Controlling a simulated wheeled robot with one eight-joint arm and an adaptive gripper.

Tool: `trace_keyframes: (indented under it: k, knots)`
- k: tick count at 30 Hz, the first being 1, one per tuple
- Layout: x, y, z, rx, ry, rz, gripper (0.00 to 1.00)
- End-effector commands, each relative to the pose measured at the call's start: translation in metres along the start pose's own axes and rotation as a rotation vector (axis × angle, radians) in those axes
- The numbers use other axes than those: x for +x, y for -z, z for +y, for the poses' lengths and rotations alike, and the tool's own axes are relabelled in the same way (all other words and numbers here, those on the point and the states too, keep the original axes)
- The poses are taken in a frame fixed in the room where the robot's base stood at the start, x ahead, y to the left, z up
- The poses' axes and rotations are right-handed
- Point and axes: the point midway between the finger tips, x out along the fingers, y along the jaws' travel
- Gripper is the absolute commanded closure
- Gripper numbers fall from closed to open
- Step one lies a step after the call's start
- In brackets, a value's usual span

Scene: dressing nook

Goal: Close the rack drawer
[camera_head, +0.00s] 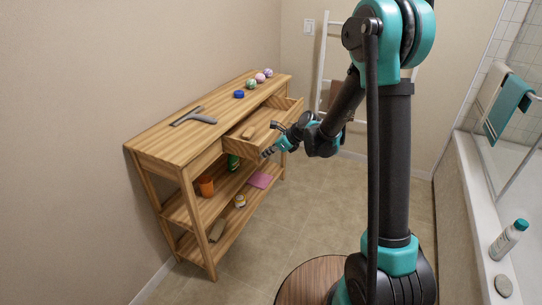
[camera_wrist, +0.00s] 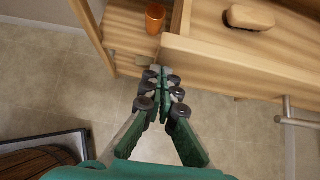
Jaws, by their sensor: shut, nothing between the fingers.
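The wooden rack (camera_head: 165,140) stands against the wall at left in the head view. Its right-hand top drawer (camera_head: 263,121) is pulled out, with a beige block (camera_head: 248,133) lying inside. In the wrist view the drawer front (camera_wrist: 225,68) runs across the upper right, and a metal handle (camera_wrist: 300,122) sticks out from it. The block (camera_wrist: 249,17) shows in the drawer there too. My gripper (camera_head: 266,153) is shut and empty, at the near end of the drawer front. Its fingertips (camera_wrist: 165,76) are close to the front's left end; I cannot tell whether they touch.
A squeegee (camera_head: 194,117), a blue item (camera_head: 239,94) and several balls sit on the rack top. The shelves below hold an orange cup (camera_head: 206,186), a pink item (camera_head: 260,180) and other goods.

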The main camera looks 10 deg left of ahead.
Motion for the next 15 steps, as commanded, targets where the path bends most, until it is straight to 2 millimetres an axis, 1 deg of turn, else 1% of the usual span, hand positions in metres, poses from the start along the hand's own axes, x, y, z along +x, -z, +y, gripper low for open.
trace_keyframes:
  k: [1, 5, 9, 15]
  knots:
    - [0.008, -0.008, 0.001, -0.003, -0.003, 0.0, 1.0]
    - [0.03, -0.029, 0.001, -0.005, -0.003, 0.0, 1.0]
    - [0.055, -0.055, 0.001, -0.004, -0.003, 0.0, 1.0]
    - [0.087, -0.087, 0.001, -0.003, -0.002, 0.0, 1.0]
